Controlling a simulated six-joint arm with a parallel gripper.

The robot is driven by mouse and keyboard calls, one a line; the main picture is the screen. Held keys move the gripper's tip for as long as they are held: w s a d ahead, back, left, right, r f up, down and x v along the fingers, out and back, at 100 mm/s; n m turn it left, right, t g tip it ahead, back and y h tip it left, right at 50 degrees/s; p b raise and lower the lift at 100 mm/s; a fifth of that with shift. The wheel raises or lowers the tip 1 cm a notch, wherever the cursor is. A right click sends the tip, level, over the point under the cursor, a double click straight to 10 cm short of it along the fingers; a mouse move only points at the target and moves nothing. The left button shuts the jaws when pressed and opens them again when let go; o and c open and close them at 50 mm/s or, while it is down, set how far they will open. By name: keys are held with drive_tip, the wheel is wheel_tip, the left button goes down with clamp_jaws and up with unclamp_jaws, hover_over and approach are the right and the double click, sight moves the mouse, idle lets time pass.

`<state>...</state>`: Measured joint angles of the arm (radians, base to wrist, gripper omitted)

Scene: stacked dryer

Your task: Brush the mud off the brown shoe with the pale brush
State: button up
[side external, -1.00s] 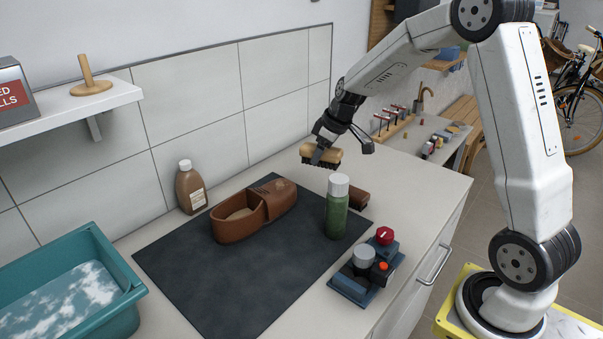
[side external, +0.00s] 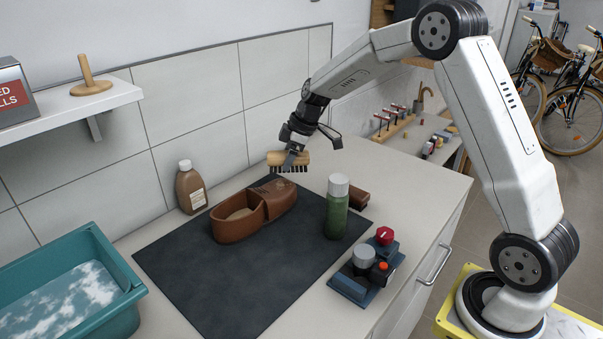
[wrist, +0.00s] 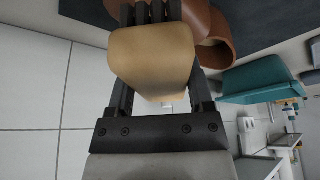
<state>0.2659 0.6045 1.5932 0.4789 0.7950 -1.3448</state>
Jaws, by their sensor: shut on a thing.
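I cannot clearly tell the mud from the leather at this size. My gripper (side external: 291,160) is shut on the pale brush (side external: 277,158), its dark bristles pointing down. The brush is at the toe end of the shoe, just above it; I cannot tell whether the bristles touch. In the wrist view the pale brush (wrist: 150,57) fills the jaws, and part of the shoe (wrist: 216,50) shows behind it.
A green bottle with a grey cap (side external: 337,212) stands right of the shoe, with a second brown brush (side external: 358,197) behind it. A brown bottle (side external: 190,190) stands at the wall. A teal basin (side external: 122,312) is at left. The front mat is clear.

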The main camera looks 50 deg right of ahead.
sight(282, 190)
drive_tip(key=shift+f, duration=2.75)
drive_tip(key=shift+w+f, duration=0.5)
drive_tip(key=shift+f, duration=0.05)
drive_tip(key=shift+c, duration=0.6)
drive_tip(key=shift+w, duration=2.85)
drive_tip(key=shift+s, duration=3.1)
drive_tip(key=shift+s+r, duration=0.15)
drive_tip(key=shift+r, duration=0.45)
drive_tip(key=shift+s+r, duration=0.15)
drive_tip(key=shift+r, duration=3.3)
